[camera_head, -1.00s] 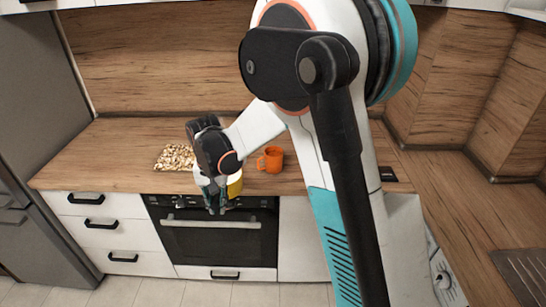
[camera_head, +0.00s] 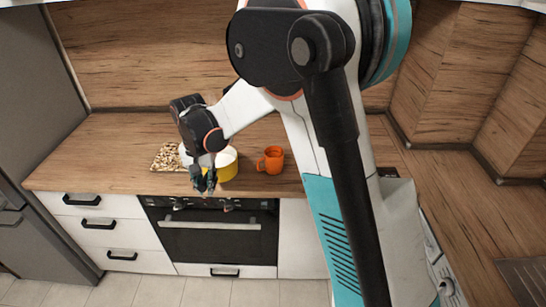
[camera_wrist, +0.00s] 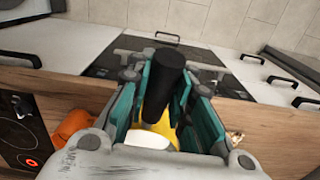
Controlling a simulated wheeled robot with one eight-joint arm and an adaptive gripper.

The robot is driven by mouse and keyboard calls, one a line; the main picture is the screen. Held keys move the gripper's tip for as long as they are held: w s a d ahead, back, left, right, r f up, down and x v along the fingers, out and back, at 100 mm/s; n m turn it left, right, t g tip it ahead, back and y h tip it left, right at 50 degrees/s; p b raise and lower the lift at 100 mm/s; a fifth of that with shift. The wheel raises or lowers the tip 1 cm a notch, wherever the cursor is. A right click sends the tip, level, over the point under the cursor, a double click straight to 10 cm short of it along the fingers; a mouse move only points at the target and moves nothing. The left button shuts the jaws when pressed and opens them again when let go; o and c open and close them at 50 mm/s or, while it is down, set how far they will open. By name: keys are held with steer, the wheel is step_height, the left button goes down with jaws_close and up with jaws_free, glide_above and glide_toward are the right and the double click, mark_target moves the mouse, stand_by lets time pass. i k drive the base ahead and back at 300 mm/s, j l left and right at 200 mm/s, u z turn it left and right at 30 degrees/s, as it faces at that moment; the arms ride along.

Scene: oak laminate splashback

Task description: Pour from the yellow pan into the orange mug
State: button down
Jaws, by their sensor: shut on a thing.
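The yellow pan (camera_head: 229,171) has a white inside and is near the front of the counter, left of the orange mug (camera_head: 271,160). My gripper (camera_head: 203,186) is at the pan's front left. In the wrist view its fingers are shut on the pan's black handle (camera_wrist: 167,68). Part of the yellow pan (camera_wrist: 157,116) shows below the handle. The mug stands upright on the counter, apart from the pan, and also shows at the lower left of the wrist view (camera_wrist: 72,125). The pan's contents are not clear, nor is any gap beneath it.
A mottled, pebble-like mat or tray (camera_head: 166,157) lies left of the pan. The oven (camera_head: 215,238) is below the counter's front edge. The wooden counter (camera_head: 110,150) is clear at the far left. A dark hob (camera_wrist: 17,130) shows at the wrist view's left edge.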

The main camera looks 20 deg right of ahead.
mark_target(270, 162)
steer(key=i+l, duration=0.4)
steer(key=i, duration=0.2)
steer(key=i+l, duration=0.4)
steer(key=i, duration=0.15)
